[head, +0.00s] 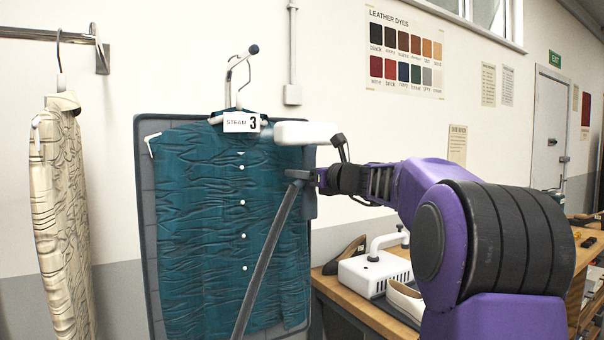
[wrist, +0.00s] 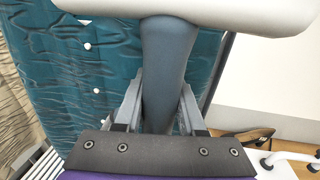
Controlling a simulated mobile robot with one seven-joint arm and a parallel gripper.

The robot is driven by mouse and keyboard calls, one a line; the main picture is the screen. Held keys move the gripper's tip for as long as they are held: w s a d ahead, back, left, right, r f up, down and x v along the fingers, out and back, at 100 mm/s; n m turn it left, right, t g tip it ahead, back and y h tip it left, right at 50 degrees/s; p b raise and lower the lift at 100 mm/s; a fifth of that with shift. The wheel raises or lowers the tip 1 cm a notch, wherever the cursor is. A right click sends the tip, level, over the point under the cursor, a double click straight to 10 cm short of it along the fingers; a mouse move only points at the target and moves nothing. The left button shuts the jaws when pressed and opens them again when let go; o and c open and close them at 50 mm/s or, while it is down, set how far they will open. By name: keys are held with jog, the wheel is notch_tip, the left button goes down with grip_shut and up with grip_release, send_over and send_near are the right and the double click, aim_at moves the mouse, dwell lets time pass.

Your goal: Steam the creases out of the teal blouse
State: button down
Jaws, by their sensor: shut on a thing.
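The teal blouse (head: 205,230) hangs on a hanger in front of a grey padded board (head: 146,215). Dark wavy creases cover its front on both sides of the white buttons. A card reading "STEAM 3" (head: 241,123) is at its collar. My gripper (head: 312,180) is shut on the grey handle (wrist: 168,75) of a steamer with a white head (head: 305,133). The head is level, near the blouse's upper right shoulder; I cannot tell whether it touches the cloth. A dark hose (head: 268,255) slopes down from the handle across the blouse. No steam shows.
A creased beige garment (head: 62,215) hangs from a wall rail (head: 45,35) at left. At right, a wooden bench (head: 365,312) holds a white appliance with a handle (head: 372,272) and shoes (head: 405,300). My arm spans the space above this bench.

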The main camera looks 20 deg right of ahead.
jog(key=shift+f+b, duration=0.65)
jog(key=shift+f, duration=1.65)
jog(key=shift+f, duration=0.1)
jog(key=shift+f, duration=2.35)
jog(key=shift+f, duration=0.1)
jog(key=shift+f, duration=2.3)
jog(key=shift+f, duration=0.1)
jog(key=shift+f, duration=4.65)
